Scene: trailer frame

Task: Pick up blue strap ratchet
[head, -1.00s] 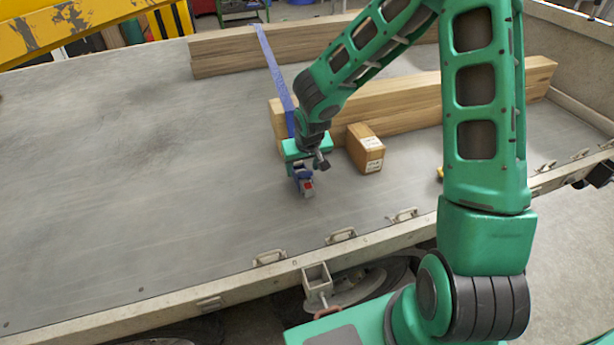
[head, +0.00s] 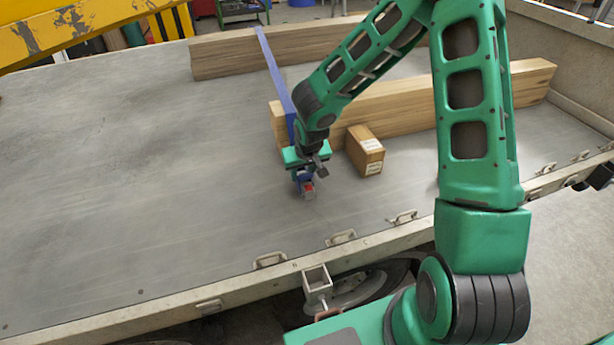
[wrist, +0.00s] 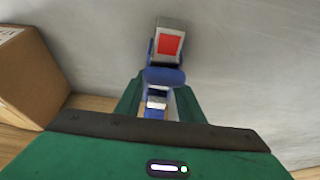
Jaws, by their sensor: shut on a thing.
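The blue strap ratchet (head: 307,186) is at the end of my arm over the grey trailer bed, in the head view. In the wrist view the ratchet (wrist: 165,62) shows blue parts, a silver end and a red square. My gripper (head: 304,174) is green and shut on the ratchet. In the wrist view its two green fingers (wrist: 157,100) stand on either side of the ratchet's lower part. A blue strap (head: 275,68) runs from near my gripper back over the wooden beams. I cannot tell whether the ratchet touches the bed.
A small cardboard box (head: 366,150) stands just right of my gripper; it also shows in the wrist view (wrist: 30,75). Wooden beams (head: 420,103) lie behind. The trailer's metal edge (head: 240,294) with handles runs along the front. The bed's left side (head: 120,180) is clear.

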